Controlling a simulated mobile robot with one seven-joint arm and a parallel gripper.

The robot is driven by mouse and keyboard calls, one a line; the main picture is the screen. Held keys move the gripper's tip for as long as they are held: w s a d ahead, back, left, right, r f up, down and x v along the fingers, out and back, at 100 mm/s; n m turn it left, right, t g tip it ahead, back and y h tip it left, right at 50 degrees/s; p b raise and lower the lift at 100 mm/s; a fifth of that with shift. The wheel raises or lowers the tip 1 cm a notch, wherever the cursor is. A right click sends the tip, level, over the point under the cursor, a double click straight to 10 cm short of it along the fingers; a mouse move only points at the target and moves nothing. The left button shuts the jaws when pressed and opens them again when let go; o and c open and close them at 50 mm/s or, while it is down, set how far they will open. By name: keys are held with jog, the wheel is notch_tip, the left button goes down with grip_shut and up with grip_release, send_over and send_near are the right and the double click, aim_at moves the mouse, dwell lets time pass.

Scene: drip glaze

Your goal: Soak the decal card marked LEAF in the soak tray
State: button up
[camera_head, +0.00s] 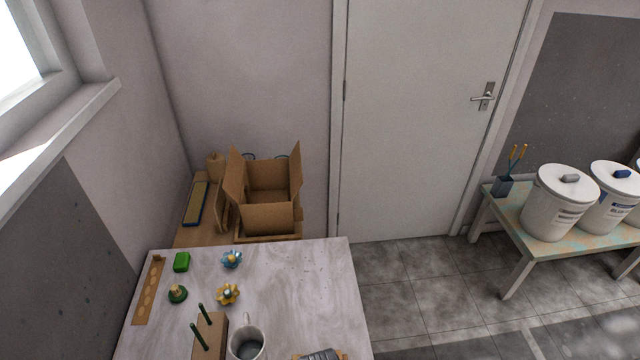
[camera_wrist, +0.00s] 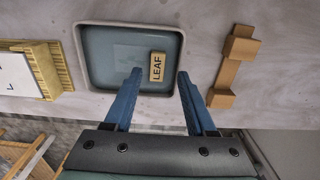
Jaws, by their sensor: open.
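The soak tray (camera_wrist: 84,52) shows in the wrist view as a grey-rimmed, blue-grey square tray on the table. A tan tag marked LEAF (camera_wrist: 158,66) is inside the tray's outline, toward its right side. A faint paler rectangle (camera_wrist: 130,54) shows left of the tag; I cannot tell whether it is the card's sheet under water. My gripper (camera_wrist: 160,74) is open, with its blue fingers over the tray's near part, one on each side of the tag. No contact with the tag is visible. I cannot make out the tray or card in the head view.
In the wrist view, a wooden holder with a white card (camera_wrist: 15,75) is left of the tray, and a wooden bracket (camera_wrist: 232,68) is right.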

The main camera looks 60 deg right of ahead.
notch_tip(320, 180, up, 11)
jog(key=shift+s+a, duration=0.15)
jog(key=shift+f, duration=0.1)
